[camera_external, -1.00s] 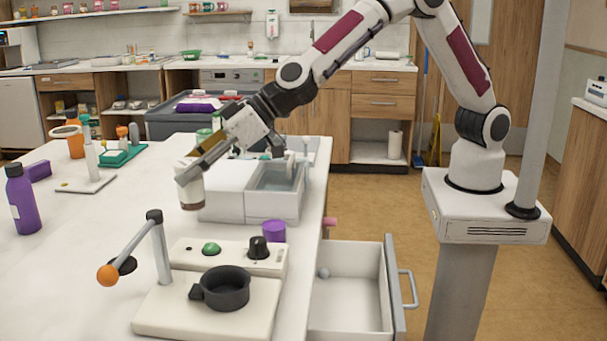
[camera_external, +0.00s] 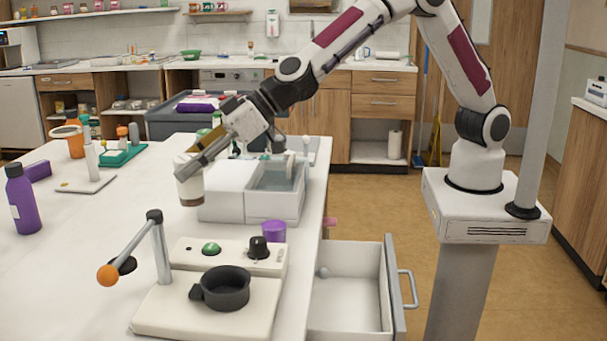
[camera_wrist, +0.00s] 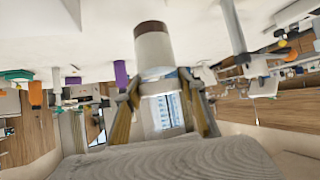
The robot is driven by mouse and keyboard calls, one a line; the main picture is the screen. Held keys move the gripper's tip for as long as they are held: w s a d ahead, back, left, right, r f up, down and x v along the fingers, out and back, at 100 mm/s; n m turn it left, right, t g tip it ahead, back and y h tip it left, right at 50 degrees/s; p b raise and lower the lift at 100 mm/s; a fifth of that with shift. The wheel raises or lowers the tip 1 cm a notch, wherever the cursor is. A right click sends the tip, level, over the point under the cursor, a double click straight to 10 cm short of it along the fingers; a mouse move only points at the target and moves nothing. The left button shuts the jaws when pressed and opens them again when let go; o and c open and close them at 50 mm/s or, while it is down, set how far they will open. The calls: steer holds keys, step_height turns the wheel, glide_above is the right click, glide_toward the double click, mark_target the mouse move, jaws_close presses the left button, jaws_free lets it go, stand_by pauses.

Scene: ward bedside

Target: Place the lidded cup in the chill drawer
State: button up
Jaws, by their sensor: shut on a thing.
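The lidded cup (camera_external: 191,190) is white with a brown band near its base. It hangs roughly upright above the white table, left of a white box. My gripper (camera_external: 187,168) is shut on its upper part; the fingers hide most of the lid. In the wrist view the cup (camera_wrist: 153,48) appears upside down between the fingertips of my gripper (camera_wrist: 158,88). An open drawer (camera_external: 347,303) with a white interior and grey front juts out from the table's right side.
The white box (camera_external: 222,204) has an open grey compartment (camera_external: 275,205) beside it. A purple bottle (camera_external: 23,203) stands at left.

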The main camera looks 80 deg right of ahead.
steer(key=s+d+m+h, duration=0.2)
steer(key=s+d, duration=0.2)
steer(key=d, duration=1.3)
steer(key=s+d+r+m+h, duration=0.1)
steer(key=s+d+m+h, duration=0.1)
steer(key=d, duration=1.6)
steer(key=shift+s+r+t, duration=0.15)
steer(key=shift+s+t, duration=0.25)
steer(key=shift+s, duration=0.45)
steer(key=shift+w+a, duration=0.1)
steer(key=shift+a, duration=0.05)
